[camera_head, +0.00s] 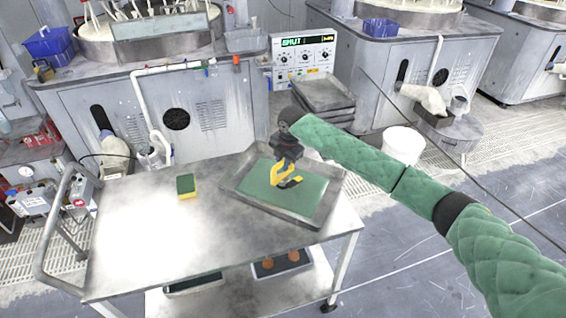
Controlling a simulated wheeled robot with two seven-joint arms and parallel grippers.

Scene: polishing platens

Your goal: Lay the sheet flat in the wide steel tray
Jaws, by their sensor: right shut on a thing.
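The wide steel tray (232,184) sits on the right part of the steel cart top. The green sheet (308,196) lies within the tray's rim and looks flat, covering most of its floor. My right gripper (286,182), with yellow fingers, is over the middle of the tray and shut on the green sheet. The fingers hide the part of the sheet that they hold. I cannot tell whether the sheet touches the tray floor everywhere. My left gripper is not in view.
A green and yellow sponge (187,186) lies on the cart top (140,225), left of the tray. The cart's left and front areas are clear. Stacked grey trays (322,92) and a control box (303,58) stand behind. A white bucket (402,146) is on the floor at right.

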